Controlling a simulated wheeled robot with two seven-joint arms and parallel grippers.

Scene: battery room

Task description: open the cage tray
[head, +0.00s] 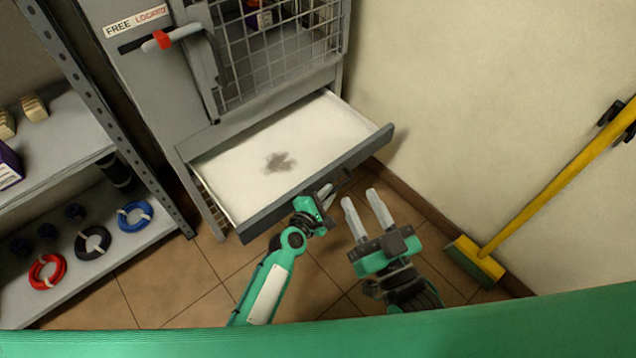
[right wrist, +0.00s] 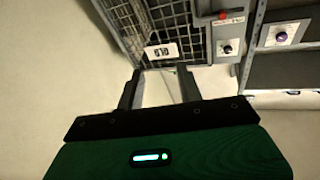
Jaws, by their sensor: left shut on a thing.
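The cage tray (head: 325,123) is drawn out from the bottom of the grey cage (head: 275,75), with its pale floor showing and a dark grey-brown smudge on it. Its dark grey front (head: 362,152) faces me. My left gripper (head: 326,193) is shut at the middle of that front, on the tray's handle, which is mostly hidden by the fingers. My right gripper (head: 360,197) is open and empty, just in front of the tray front and right of the left gripper. In the right wrist view its fingers (right wrist: 158,90) are apart with nothing between them.
A handle with a red part (head: 162,39) sits under a FREE/LOCKED label (head: 137,20) on the cabinet. A metal shelf (head: 60,150) with coloured cable coils stands at left. Tiled floor lies clear before the tray.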

